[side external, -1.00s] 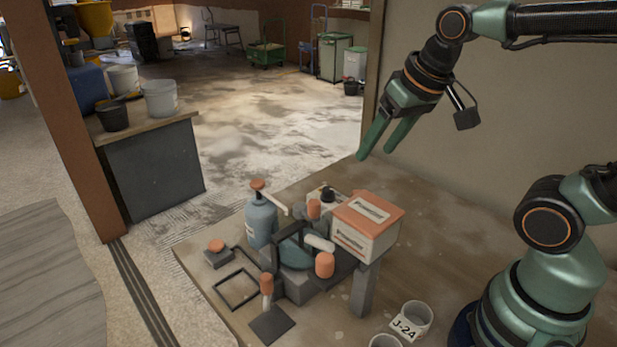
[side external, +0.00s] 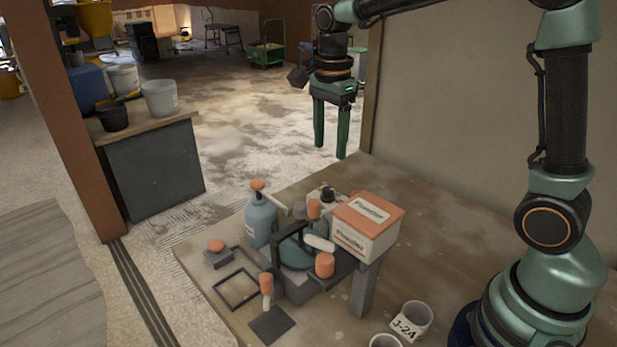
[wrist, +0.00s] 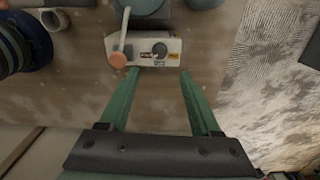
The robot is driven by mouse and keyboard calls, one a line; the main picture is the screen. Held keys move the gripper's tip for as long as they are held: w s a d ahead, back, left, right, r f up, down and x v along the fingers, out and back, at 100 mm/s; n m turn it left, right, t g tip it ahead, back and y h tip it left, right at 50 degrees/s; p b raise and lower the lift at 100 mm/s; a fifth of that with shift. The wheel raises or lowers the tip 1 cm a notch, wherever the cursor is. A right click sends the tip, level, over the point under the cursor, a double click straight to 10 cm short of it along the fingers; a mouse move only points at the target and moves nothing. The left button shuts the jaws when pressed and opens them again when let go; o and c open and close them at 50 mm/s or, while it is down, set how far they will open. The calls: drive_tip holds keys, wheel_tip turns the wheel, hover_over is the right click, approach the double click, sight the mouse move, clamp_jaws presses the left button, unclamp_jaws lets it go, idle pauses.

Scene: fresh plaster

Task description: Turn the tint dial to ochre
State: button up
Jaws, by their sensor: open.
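The tint dial appears as a dark round knob (wrist: 159,49) on a pale box (wrist: 132,47) in the wrist view. Small red, white and yellow-orange labels sit along the box's near edge; which one the knob points at is too small to tell. In the side view the knob (side external: 328,191) shows behind the other gear, its box mostly hidden. My gripper (side external: 331,150) hangs fingers down above the bench's far part, apart from the dial. In the wrist view my gripper (wrist: 159,71) is open and empty, the knob just beyond its fingertips.
A lever with an orange knob (wrist: 118,60) stands beside the dial. A blue pump bottle (side external: 261,222), a white box with an orange lid (side external: 366,238) and a black-handled teal piece (side external: 294,252) crowd the bench. White cups (side external: 411,319) stand near its front.

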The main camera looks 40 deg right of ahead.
sight(329, 189)
wheel_tip(329, 189, down, 10)
drive_tip(key=shift+f, duration=0.2)
drive_tip(key=shift+c, duration=0.3)
clamp_jaws()
